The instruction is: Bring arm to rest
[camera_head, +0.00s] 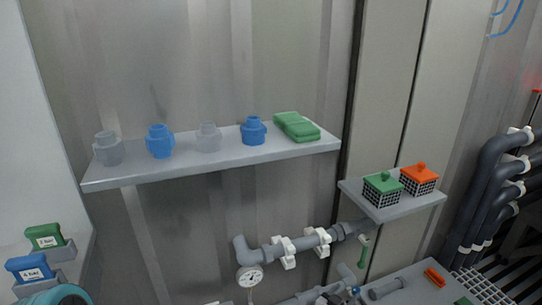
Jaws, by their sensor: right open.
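Most of the right arm is out of the picture. My left gripper and arm are not in view.
Grey pipework (270,253) with a gauge (250,276) runs below; dark pipes (485,190) stand right.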

